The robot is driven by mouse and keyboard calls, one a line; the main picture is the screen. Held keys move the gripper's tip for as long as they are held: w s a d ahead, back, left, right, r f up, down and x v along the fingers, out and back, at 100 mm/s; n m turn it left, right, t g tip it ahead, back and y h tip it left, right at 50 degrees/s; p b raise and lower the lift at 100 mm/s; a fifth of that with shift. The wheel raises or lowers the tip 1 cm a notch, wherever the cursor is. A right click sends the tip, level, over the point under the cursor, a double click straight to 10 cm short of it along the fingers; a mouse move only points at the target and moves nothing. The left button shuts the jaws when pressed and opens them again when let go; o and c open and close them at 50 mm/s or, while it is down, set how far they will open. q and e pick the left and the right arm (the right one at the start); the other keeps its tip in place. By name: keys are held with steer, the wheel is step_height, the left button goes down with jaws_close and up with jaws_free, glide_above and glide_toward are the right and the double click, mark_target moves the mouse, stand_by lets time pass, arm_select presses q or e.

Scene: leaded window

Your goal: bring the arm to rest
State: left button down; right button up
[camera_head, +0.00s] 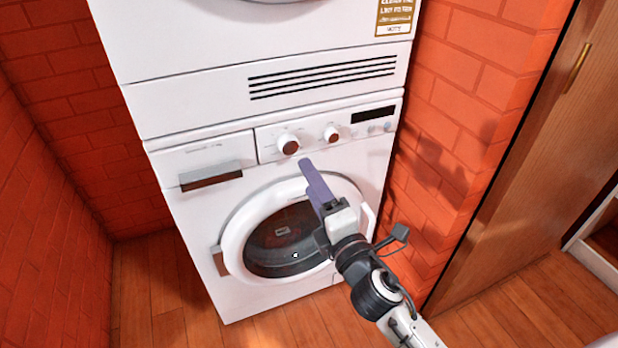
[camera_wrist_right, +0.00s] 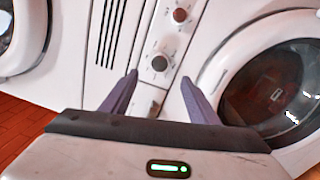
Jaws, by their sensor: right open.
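My right gripper (camera_head: 318,185) reaches in from the lower right in the head view, in front of the white washing machine (camera_head: 352,160). Its purple-grey fingers overlap the upper part of the round door (camera_head: 240,230) in the picture. In the right wrist view the two fingers of the right gripper (camera_wrist_right: 158,92) stand apart with nothing held between them. The control knobs (camera_wrist_right: 160,63) lie beyond the fingertips. The round door (camera_wrist_right: 225,75) appears at the right there and looks closed. My left gripper is not in view.
A second white machine (camera_head: 180,45) is stacked on top. Red brick walls (camera_head: 50,55) stand at both sides. A wooden door (camera_head: 520,180) is at the right. The wooden floor (camera_head: 150,290) looks clear at the front left.

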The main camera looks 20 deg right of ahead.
arm_select(q)
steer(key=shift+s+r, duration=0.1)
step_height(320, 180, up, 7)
steer(key=p, duration=1.1)
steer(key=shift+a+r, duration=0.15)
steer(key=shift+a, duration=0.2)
arm_select(e)
steer(key=s+a+f+m+g+y, duration=0.1)
steer(key=s+f+m+g, duration=0.4)
steer(key=s+f+m, duration=0.3)
steer(key=s+a+f+m+g+y, duration=0.1)
steer(key=s+f+m+g, duration=0.4)
steer(key=s, duration=1.1)
step_height(320, 180, down, 3)
steer(key=a+m, duration=0.1)
steer(key=m, duration=0.4)
steer(key=shift+s+a+f, duration=0.15)
steer(key=shift+s+a, duration=0.1)
steer(key=shift+s, duration=0.05)
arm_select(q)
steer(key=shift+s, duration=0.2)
arm_select(e)
steer(key=shift+c, duration=0.2)
